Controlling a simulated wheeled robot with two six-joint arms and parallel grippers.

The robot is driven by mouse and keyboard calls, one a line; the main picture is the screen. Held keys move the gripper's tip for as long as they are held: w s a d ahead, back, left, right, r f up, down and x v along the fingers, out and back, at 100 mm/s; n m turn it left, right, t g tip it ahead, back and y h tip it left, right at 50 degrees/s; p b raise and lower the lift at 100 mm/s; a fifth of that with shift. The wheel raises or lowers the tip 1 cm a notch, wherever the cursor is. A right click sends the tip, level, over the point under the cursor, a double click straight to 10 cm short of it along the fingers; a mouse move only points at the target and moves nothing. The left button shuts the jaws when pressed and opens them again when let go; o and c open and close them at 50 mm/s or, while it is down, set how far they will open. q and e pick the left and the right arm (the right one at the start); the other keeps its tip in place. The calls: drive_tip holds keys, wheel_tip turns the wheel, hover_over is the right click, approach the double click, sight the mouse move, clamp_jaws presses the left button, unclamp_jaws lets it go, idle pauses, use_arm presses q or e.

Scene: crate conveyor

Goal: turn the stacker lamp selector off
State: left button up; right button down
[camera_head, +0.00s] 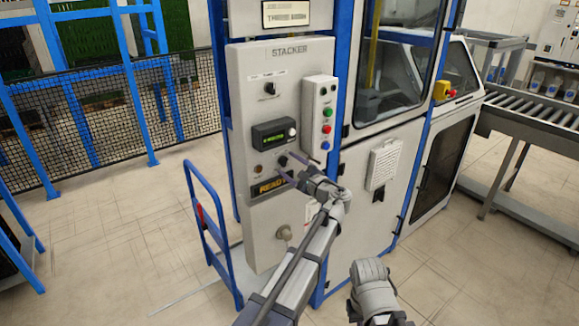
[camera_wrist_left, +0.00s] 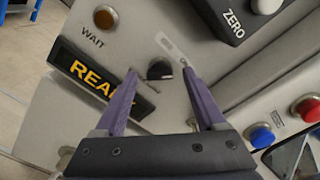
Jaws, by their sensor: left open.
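The grey STACKER panel (camera_head: 262,215) stands upright in front of me. A small black rotary knob (camera_wrist_left: 160,70) sits on it, right of the amber WAIT lamp (camera_wrist_left: 105,18) in the left wrist view. Its label is too small to read. In the head view this knob (camera_head: 283,160) is close to my fingers. My left gripper (camera_head: 287,167) is open at the panel. In the left wrist view its purple fingers (camera_wrist_left: 160,74) stand on either side of the knob, with a gap to each.
Another black knob (camera_head: 270,88) is higher on the panel. A box with coloured push buttons (camera_head: 327,112) stands out on the right. A dark display unit (camera_head: 272,134) and a lit yellow-lettered sign (camera_head: 270,187) are near my gripper. A blue rail (camera_head: 212,230) stands at lower left.

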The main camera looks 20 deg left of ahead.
use_arm(q)
drive_tip(key=shift+w+a, duration=0.1)
drive_tip(key=shift+c, duration=0.3)
clamp_jaws()
